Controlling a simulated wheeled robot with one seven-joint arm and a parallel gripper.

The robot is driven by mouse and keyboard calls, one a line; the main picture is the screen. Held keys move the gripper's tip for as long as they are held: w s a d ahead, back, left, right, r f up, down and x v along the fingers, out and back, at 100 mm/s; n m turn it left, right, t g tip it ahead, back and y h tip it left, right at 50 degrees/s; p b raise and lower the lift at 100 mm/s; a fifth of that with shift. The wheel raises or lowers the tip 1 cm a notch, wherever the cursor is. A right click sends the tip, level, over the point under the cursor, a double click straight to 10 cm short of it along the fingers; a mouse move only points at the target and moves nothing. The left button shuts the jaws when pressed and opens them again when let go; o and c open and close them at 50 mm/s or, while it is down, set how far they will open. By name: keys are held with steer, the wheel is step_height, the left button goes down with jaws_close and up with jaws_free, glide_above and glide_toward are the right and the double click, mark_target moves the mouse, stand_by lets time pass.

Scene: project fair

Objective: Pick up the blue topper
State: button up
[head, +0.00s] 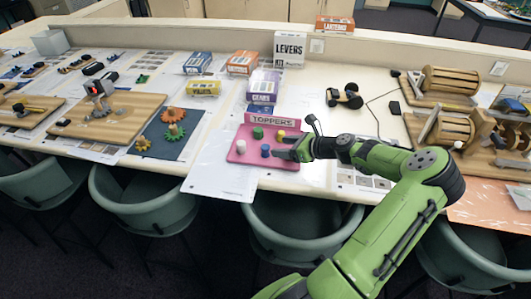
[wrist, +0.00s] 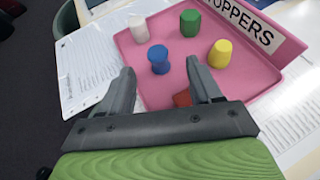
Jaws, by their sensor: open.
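The blue topper (head: 265,151) stands upright near the front edge of the pink toppers tray (head: 238,158). In the wrist view the blue topper (wrist: 158,59) is just beyond my fingertips, roughly between their lines. My gripper (wrist: 160,75) is open with nothing between its fingers. In the head view my gripper (head: 280,148) is at the tray's right side, close to the blue topper.
A white topper (wrist: 140,28), a green topper (wrist: 190,22) and a yellow topper (wrist: 220,53) stand around the blue one. A red piece (wrist: 182,98) is partly hidden by my right finger. The labelled back panel (head: 281,121) rises behind the toppers.

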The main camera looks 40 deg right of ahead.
mark_target(268, 147)
steer(key=b+x, duration=0.1)
steer(key=x, duration=0.4)
steer(key=shift+w+a+f, duration=0.25)
steer(key=shift+f, duration=0.1)
steer(key=shift+s, duration=0.1)
steer(key=shift+r, duration=0.1)
steer(key=c, duration=1.1)
